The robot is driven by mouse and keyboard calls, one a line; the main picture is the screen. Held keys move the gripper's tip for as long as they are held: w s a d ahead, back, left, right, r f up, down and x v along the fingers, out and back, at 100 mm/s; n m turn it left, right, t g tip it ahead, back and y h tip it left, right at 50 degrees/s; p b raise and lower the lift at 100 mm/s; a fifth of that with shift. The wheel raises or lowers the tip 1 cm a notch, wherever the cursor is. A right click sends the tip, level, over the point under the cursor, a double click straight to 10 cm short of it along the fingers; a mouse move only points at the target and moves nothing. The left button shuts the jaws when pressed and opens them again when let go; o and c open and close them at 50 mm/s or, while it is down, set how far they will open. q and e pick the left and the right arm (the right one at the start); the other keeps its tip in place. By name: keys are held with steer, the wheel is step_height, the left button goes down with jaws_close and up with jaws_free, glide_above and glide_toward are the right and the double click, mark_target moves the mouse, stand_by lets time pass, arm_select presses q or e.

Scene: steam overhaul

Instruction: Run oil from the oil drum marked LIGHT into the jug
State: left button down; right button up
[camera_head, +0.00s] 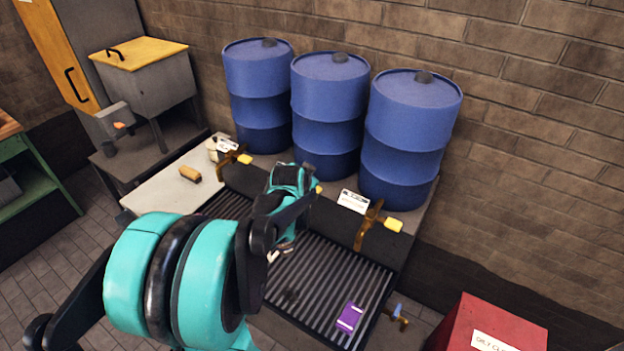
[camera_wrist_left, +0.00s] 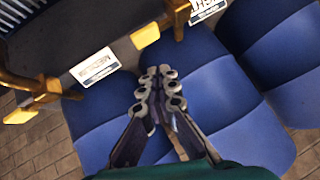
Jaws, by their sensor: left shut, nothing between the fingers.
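Three blue oil drums stand in a row against the wall: left (camera_head: 258,95), middle (camera_head: 330,110) and right (camera_head: 411,130). Below the left and right drums are brass taps (camera_head: 234,156) (camera_head: 369,226) with yellow handles. The middle tap is mostly behind my arm; its yellow handle (camera_wrist_left: 145,36) shows in the left wrist view. White labels (camera_head: 228,144) (camera_head: 352,201) sit by the taps; I cannot read which says LIGHT. My left gripper (camera_head: 308,172) is shut and empty, near the front of the drums by the middle tap. I cannot make out the jug. My right gripper is out of view.
A ribbed drip grate (camera_head: 335,280) lies below the taps, with a purple item (camera_head: 350,316) on it. A blue-handled valve (camera_head: 398,312) is at its right corner. A red bin (camera_head: 490,325) stands front right. A pale bench (camera_head: 160,197) holds a brown block (camera_head: 190,173).

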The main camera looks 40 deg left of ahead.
arm_select(q)
steer(key=shift+a+p+v, duration=0.15)
steer(key=shift+p+v, duration=0.05)
steer(key=shift+v, duration=0.95)
steer(key=shift+a+p+v, duration=0.2)
steer(key=shift+v, duration=0.9)
steer(key=shift+r, duration=0.1)
